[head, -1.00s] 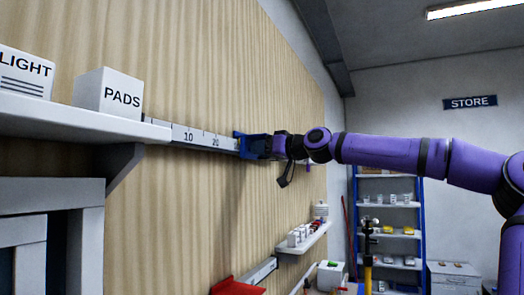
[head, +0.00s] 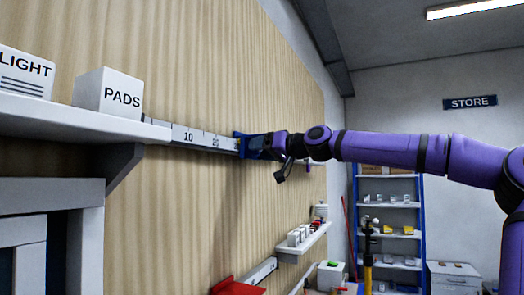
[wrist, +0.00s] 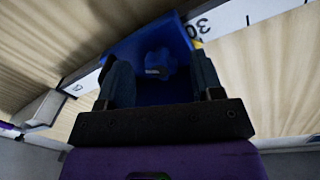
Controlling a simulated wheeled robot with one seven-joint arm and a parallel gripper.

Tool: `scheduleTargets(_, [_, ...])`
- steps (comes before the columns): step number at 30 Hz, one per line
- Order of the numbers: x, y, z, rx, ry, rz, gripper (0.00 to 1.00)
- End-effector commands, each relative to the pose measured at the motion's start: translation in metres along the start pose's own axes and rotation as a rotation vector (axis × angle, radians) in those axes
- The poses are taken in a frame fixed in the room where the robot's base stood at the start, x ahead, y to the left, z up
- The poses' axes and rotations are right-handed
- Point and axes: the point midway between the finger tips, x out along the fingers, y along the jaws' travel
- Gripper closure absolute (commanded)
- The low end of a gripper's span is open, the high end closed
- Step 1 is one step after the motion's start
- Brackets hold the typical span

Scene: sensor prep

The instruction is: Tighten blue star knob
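The blue star knob (wrist: 160,63) shows in the wrist view, on the front of a blue slider block (wrist: 130,47). My gripper (head: 262,147) is at the block, pointing left toward the wooden wall. In the wrist view its two dark fingers are spread, one on each side of the knob, with visible gaps. The knob is hidden in the head view.
A white shelf (head: 60,115) with a PADS box (head: 108,93) and a LIGHT box (head: 24,72) stands left of the rail. Below are a small shelf (head: 305,240) with several items and a red object (head: 238,288). The space around my arm is clear.

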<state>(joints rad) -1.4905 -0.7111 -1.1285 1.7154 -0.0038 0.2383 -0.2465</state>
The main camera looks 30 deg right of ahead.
Motion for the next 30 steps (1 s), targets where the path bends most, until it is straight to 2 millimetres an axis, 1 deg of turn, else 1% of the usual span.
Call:
scheduleTargets(5, [-0.002,0.0,0.0,0.0,0.001,0.0,0.4])
scheduleTargets(8, [-0.009,0.001,-0.001,0.0,0.002,0.002,0.4])
scheduleTargets(11, [-0.022,0.002,-0.001,0.0,0.002,0.003,0.4])
scheduleTargets(18, [-0.062,0.002,0.0,0.001,0.002,0.002,0.4])
scheduleTargets(24, [-0.091,0.001,0.0,0.001,0.001,0.001,0.4])
scheduleTargets(27, [-0.101,0.001,0.0,0.0,0.001,0.001,0.4])
scheduleTargets(30, [-0.106,0.0,0.0,0.0,0.001,0.0,0.4])
